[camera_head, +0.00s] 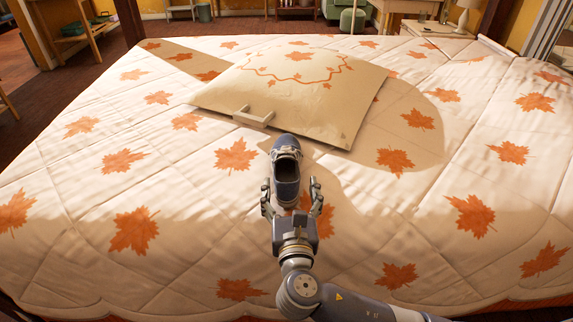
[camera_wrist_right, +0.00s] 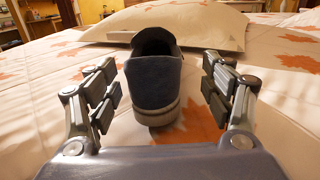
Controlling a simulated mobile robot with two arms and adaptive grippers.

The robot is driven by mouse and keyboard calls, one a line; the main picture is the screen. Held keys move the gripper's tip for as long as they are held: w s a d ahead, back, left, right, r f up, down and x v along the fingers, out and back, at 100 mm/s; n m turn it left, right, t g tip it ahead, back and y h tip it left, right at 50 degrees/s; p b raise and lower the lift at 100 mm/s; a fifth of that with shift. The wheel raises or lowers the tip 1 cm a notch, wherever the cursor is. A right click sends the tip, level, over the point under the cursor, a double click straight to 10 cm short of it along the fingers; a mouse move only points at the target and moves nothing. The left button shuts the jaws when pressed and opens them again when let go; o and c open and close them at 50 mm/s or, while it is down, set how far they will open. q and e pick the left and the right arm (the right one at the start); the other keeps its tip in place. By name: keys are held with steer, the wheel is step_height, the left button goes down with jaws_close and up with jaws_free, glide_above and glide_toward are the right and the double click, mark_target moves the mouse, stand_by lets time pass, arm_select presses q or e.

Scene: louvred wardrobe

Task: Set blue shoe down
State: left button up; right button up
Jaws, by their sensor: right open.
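The blue shoe (camera_head: 287,170) rests on the bed's quilt (camera_head: 200,225), its toe toward the pillow and its heel toward me. It also shows in the right wrist view (camera_wrist_right: 154,80), where its heel and pale sole face the camera. My right gripper (camera_head: 290,190) is open, with one finger on each side of the heel. In the right wrist view a gap shows between the shoe and each finger of the gripper (camera_wrist_right: 160,95). My left gripper is not in view.
A cream pillow (camera_head: 300,90) with a leaf pattern lies just beyond the shoe. A small pale handle-like piece (camera_head: 253,117) is at its near edge. The quilt is clear to the left and right. A nightstand (camera_head: 436,30) with a lamp stands at the back right.

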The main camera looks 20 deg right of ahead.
mark_target(287, 173)
steer(key=shift+w, duration=0.6)
steer(key=b+x, duration=0.1)
steer(key=x, duration=0.2)
steer(key=shift+w+a+r, duration=0.1)
steer(key=shift+w, duration=0.6)
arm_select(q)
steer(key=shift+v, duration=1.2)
arm_select(e)
steer(key=shift+r, duration=0.1)
steer(key=c, duration=1.4)
